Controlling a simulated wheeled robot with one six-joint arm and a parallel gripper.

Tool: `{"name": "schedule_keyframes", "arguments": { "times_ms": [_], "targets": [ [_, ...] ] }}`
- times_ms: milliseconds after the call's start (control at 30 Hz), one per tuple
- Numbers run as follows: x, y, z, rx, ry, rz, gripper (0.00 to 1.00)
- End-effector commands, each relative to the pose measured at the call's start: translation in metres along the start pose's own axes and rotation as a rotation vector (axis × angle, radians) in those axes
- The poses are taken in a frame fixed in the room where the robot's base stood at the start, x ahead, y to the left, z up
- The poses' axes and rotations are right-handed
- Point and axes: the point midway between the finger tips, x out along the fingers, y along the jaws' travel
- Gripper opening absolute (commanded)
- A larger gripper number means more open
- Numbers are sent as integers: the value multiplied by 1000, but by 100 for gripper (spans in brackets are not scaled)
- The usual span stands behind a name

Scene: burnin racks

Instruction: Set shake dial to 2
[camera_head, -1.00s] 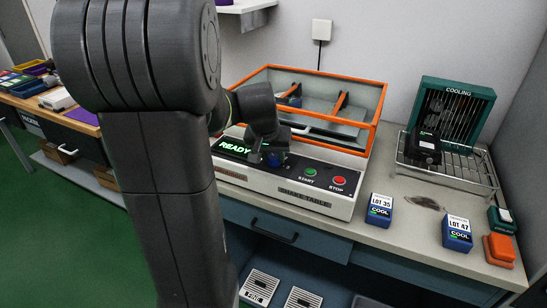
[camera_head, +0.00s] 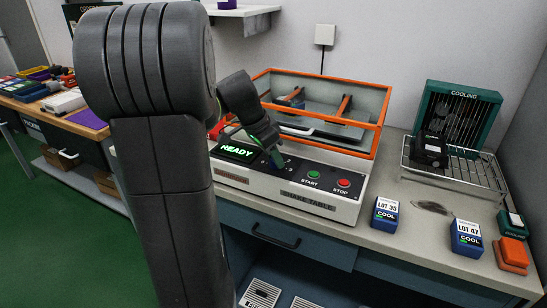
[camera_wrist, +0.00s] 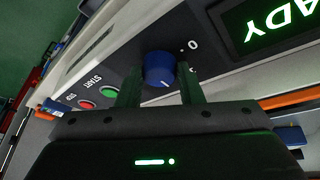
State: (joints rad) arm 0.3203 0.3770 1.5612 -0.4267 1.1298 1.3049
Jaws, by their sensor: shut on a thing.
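The shake table (camera_head: 330,208) is a white box with a dark front panel and an orange-rimmed clear tray on top. Its screen (camera_head: 237,151) reads READY in green. The blue shake dial (camera_wrist: 159,70) sits on the panel between the screen and the start button. A white "0" (camera_wrist: 193,45) is printed beside it in the wrist view; a light mark shows on the dial, but its setting is not clear. My gripper (camera_wrist: 160,82) is shut on the dial, one finger on each side. In the head view my gripper (camera_head: 276,160) hides most of the dial.
A green start button (camera_head: 314,175) and red stop button (camera_head: 344,183) lie right of the dial. Two blue lot boxes (camera_head: 386,215) (camera_head: 466,240), an orange block (camera_head: 512,254) and a rack with a cooling unit (camera_head: 458,118) stand further right.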

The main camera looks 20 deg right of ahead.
Motion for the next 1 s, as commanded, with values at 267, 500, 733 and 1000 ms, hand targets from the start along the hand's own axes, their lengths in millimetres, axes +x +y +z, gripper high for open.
{"name": "schedule_keyframes", "arguments": {
  "times_ms": [267,500,733,1000],
  "targets": [
    [0,-1,0,71,-6,31,11],
    [0,0,0,84,-7,36,11],
    [0,0,0,83,-7,36,11],
    [0,-1,0,83,-7,35,55]
  ]
}}
